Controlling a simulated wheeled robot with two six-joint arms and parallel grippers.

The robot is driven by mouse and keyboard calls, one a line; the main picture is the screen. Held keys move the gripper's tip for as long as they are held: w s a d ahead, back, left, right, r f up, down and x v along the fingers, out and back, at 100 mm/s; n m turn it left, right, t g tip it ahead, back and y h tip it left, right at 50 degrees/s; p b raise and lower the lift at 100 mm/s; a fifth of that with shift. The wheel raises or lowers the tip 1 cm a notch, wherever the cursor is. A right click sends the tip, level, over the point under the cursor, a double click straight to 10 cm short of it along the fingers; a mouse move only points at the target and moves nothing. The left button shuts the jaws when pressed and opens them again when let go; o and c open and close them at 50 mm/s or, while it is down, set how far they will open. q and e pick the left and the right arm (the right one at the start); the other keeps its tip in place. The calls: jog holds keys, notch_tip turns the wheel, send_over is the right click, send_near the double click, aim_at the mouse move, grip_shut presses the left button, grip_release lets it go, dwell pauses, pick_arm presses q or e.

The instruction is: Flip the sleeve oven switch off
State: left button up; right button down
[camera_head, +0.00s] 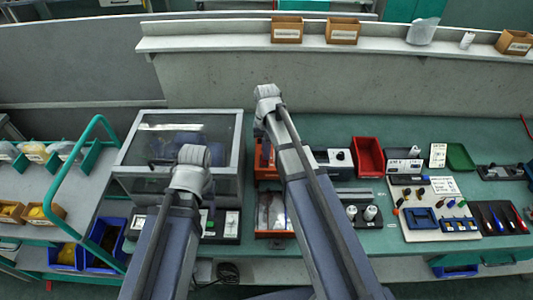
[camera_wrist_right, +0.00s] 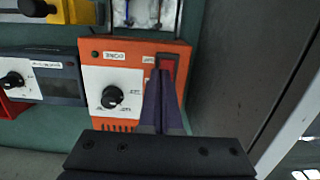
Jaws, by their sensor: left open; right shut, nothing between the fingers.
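The sleeve oven, an orange box with a white panel and black dial (camera_wrist_right: 112,97), shows in the right wrist view (camera_wrist_right: 90,48). Its red rocker switch (camera_wrist_right: 168,62) sits in a dark frame at the upper right of its face. My right gripper (camera_wrist_right: 166,76) is shut and empty, its tips at the lower edge of the switch; I cannot tell if they touch it. The tips hide part of the switch, so its position is unclear. In the head view my right arm covers most of the orange oven (camera_head: 262,158). My left gripper's fingers are hidden there, beyond my left wrist.
A clear-lidded case (camera_head: 238,135) stands left of the oven. In the right wrist view a grey device with a dial (camera_wrist_right: 45,75) is left of it, and a grey upright panel (camera_wrist_right: 285,60) stands close on the right. A red bin (camera_head: 368,156) is further right.

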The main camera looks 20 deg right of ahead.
pick_arm(q)
jog(key=shift+r, duration=0.15)
pick_arm(e)
jog(key=shift+r, duration=0.1)
pick_arm(q)
notch_tip(320, 180, up, 14)
jog(key=p, duration=1.3)
jog(key=shift+a+f+p, duration=0.2)
jog(key=shift+f+p, duration=0.05)
jog(key=shift+p, duration=0.15)
pick_arm(e)
notch_tip(320, 180, up, 14)
jog(key=s, duration=0.2)
jog(key=shift+s+a+f, duration=0.2)
jog(key=shift+s+a, duration=0.1)
jog(key=shift+a, duration=0.1)
jog(key=shift+f, duration=0.1)
